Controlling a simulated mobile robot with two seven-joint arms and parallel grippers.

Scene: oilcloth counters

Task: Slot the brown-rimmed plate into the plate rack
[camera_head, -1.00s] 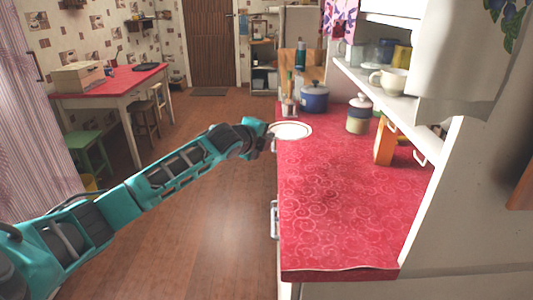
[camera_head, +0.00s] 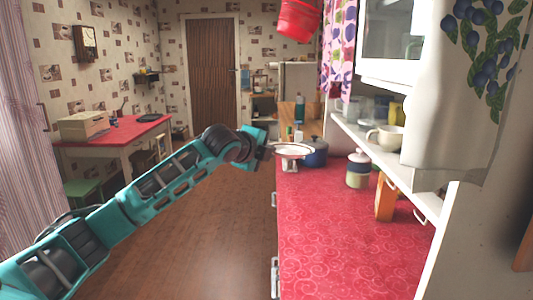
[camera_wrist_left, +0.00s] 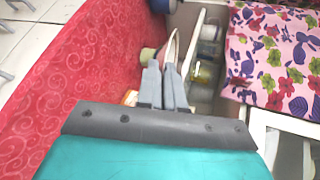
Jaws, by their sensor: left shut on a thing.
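In the left wrist view the gripper (camera_wrist_left: 164,68) grips the plate (camera_wrist_left: 172,46), which shows as a thin edge-on sliver beyond the fingertips. I cannot make out the plate rack in either view. My right gripper is not in view.
The red counter (camera_head: 330,240) is clear in front. A blue pot (camera_head: 316,154), a lidded jar (camera_head: 358,170) and an upright orange object (camera_head: 385,198) stand along its back and right. A shelf (camera_head: 385,148) with a cup (camera_head: 385,137) overhangs the right side.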

